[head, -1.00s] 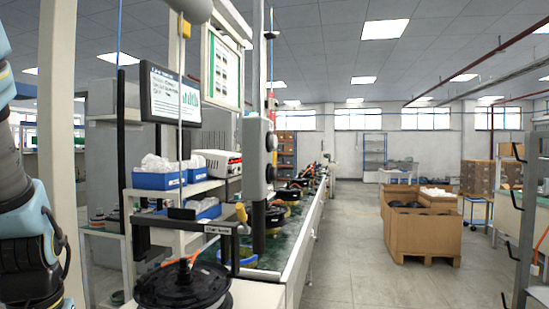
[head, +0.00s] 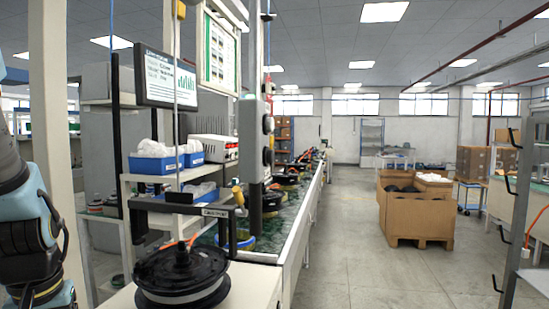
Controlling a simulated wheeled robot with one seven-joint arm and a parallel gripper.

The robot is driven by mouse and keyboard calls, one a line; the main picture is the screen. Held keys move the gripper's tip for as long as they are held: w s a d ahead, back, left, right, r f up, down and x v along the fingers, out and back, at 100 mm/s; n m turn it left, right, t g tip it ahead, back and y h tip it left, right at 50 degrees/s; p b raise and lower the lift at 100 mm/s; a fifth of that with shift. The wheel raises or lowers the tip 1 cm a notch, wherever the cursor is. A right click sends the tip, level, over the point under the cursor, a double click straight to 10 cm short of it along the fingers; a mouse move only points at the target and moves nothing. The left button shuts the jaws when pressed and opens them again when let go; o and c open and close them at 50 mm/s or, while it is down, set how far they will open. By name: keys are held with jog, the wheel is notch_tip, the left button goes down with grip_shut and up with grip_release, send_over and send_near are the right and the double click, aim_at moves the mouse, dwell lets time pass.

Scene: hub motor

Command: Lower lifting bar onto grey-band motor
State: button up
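A black hub motor with a pale grey band (head: 183,284) lies flat at the front of the bench, an orange cable at its top. A black horizontal bar (head: 160,206), apparently the lifting bar, is above and behind the motor, apart from it in the picture. It has a pale label and a yellow grip (head: 237,196) at its right end. A thin pale line rises above the bar from near its middle. My blue and black arm is at the left edge; my gripper is not in view.
A grey column (head: 250,140) stands right behind the bar. Blue bins (head: 155,165) sit on a shelf at left, under a monitor (head: 166,77). More motors line the long bench (head: 290,235). The aisle at right is open, with cardboard boxes (head: 415,215) beyond.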

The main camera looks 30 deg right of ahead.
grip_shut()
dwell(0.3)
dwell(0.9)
